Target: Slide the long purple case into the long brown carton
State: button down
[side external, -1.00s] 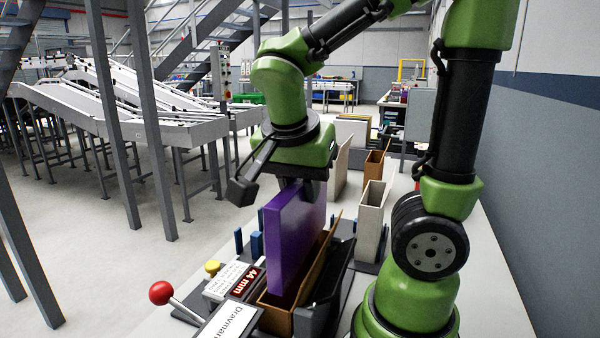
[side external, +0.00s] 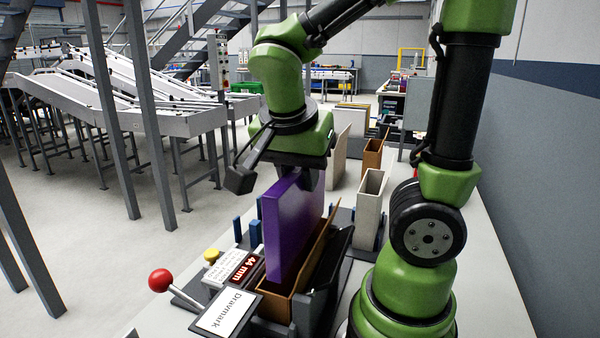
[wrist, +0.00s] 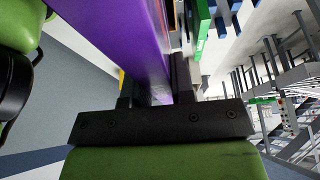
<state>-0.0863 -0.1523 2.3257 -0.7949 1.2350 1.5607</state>
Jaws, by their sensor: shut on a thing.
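The long purple case (side external: 290,232) stands upright on edge below my gripper (side external: 311,176) in the side view. My gripper is shut on its top edge. In the wrist view my gripper (wrist: 153,92) has a finger on each side of the purple case (wrist: 120,35). The long brown carton (side external: 276,306) is open at the top, directly below the case, with a raised brown side panel to the right. The case's lower edge is at the carton's mouth, between its sides. I cannot tell how deep it sits, as the walls hide the far part.
A dark holder (side external: 325,290) flanks the carton on the right. A red-knobbed lever (side external: 160,280), a "44 mm" display (side external: 244,267) and a yellow button (side external: 211,255) lie to the left. A pale open box (side external: 370,205) and a smaller brown box (side external: 373,155) stand behind.

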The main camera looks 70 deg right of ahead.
dwell(0.3)
jog(key=c, duration=0.9)
grip_release()
jog(key=shift+r, duration=0.15)
jog(key=shift+r, duration=3.4)
